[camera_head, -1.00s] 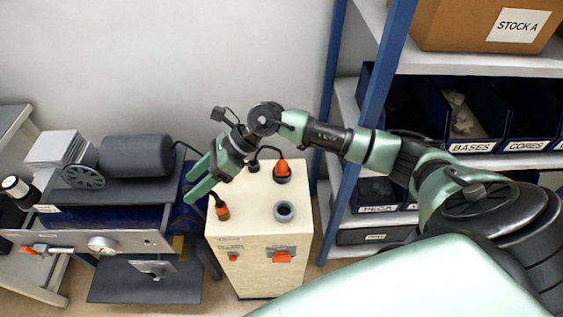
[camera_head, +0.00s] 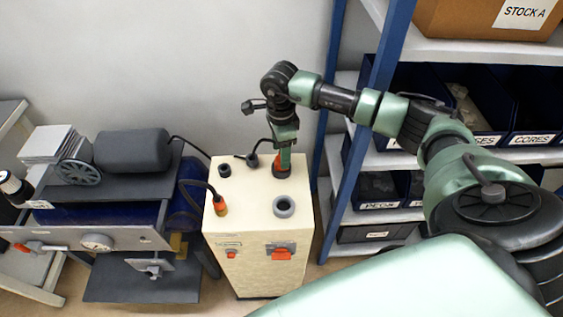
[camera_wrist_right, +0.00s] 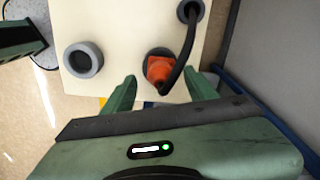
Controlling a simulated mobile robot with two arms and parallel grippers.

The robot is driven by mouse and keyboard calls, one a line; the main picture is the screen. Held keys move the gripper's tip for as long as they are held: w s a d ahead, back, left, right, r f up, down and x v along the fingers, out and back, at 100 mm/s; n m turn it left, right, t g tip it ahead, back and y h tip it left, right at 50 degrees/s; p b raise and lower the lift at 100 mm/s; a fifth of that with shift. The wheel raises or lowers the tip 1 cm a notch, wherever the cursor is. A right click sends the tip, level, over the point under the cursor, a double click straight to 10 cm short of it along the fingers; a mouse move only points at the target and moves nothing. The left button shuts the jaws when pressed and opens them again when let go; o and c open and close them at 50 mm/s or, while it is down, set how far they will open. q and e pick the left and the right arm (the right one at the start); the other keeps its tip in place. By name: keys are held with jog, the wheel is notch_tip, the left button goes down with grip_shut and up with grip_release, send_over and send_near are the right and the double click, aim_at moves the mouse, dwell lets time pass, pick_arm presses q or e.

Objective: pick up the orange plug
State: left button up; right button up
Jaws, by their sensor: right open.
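The orange plug (camera_head: 279,168) sits in a dark socket on top of the cream cabinet (camera_head: 243,229). A black cable runs from it to a round fitting behind. In the right wrist view the orange plug (camera_wrist_right: 158,70) shows between the fingertips, slightly beyond them. My right gripper (camera_wrist_right: 161,92) is open and empty, its two green fingers on either side of the plug with gaps. In the head view my right gripper (camera_head: 285,155) points down over the plug and partly hides it.
A grey ring socket (camera_head: 284,206) stands on the cabinet top near the plug. A second orange-tipped connector (camera_head: 220,207) on a black cable is at its left edge. A blue-posted shelf (camera_head: 358,160) with bins stands close on the right; a machine with a dark motor (camera_head: 134,151) is left.

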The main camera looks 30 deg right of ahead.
jog(key=shift+f, duration=0.95)
pick_arm(q)
jog(key=shift+f, duration=0.5)
pick_arm(e)
jog(key=shift+r, duration=0.1)
grip_shut()
